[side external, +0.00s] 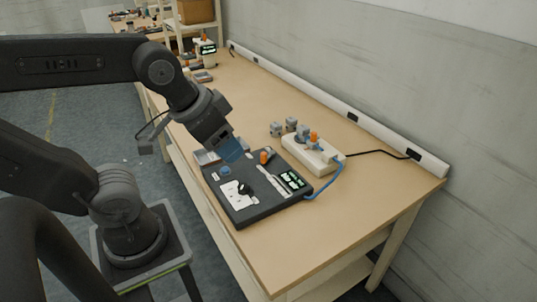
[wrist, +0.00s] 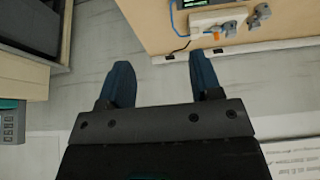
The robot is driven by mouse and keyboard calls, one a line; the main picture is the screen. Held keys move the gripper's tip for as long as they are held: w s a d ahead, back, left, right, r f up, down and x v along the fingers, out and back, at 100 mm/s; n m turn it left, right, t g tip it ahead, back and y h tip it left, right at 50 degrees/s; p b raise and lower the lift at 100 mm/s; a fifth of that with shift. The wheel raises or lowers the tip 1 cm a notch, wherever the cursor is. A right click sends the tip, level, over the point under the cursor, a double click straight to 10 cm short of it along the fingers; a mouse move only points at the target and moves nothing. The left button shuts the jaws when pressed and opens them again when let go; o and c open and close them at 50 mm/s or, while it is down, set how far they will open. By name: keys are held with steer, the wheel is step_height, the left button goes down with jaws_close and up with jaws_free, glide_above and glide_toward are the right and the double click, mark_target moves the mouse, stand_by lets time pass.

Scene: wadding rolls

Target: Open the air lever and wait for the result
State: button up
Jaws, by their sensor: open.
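A black test unit (side external: 240,211) lies on the bench. It carries a lit display (side external: 291,180), a white plate with a black piece (side external: 244,188), a blue round part (side external: 225,171) and an orange part (side external: 265,157). A white block (side external: 325,160) behind it has an orange part (side external: 314,137) and grey fittings on top; it also shows in the wrist view (wrist: 203,22). I cannot tell which part is the air lever. My gripper (side external: 231,150) is above the unit's far left corner, its blue fingers apart and empty in the wrist view (wrist: 159,62).
A blue tube (side external: 334,182) joins the white block to the unit. A black cable (side external: 375,153) runs to the wall trunking (side external: 385,137). The bench's near right part (side external: 300,235) is clear.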

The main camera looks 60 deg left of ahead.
stand_by(0.3)
steer(key=shift+c, duration=0.7)
steer(key=w+a, duration=0.1)
steer(key=w, duration=0.1)
steer(key=w+a+n+g, duration=0.1)
steer(key=w, duration=0.2)
steer(key=w+a+n, duration=0.1)
steer(key=w+a, duration=0.1)
steer(key=shift+w+r+g+y, duration=0.1)
steer(key=shift+w+g+y, duration=0.05)
steer(key=shift+g+y, duration=0.2)
steer(key=shift+c, duration=0.2)
steer(key=n+g, duration=0.4)
steer(key=n, duration=0.2)
glide_above(264, 153)
step_height(264, 153, down, 12)
step_height(264, 153, down, 13)
steer(key=shift+f, duration=0.2)
jaws_close()
